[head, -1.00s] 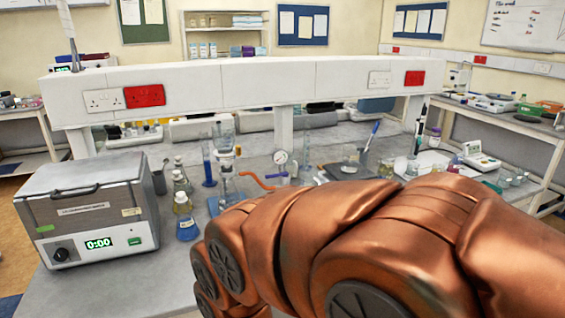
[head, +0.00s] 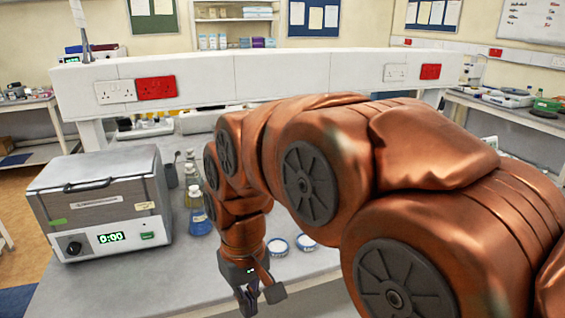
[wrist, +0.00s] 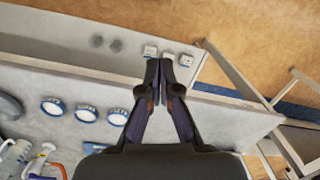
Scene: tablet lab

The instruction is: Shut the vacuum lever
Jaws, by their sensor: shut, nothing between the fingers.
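My gripper (head: 262,298) hangs pointing down over the front part of the bench in the head view. In the wrist view its two dark fingers (wrist: 165,90) are together with nothing between them. My arm hides the middle of the bench in the head view, so the vacuum lever does not show there. In the wrist view, part of some glassware with an orange tube (wrist: 57,170) is cut off at the lower left corner. I cannot tell the lever there. The fingers are well apart from this glassware.
Round blue-and-white dishes (wrist: 86,113) lie on the bench near the gripper, also in the head view (head: 278,245). A grey box with a digital display (head: 105,205) and a blue flask (head: 199,224) stand left. Small white blocks (wrist: 150,52) lie near an edge.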

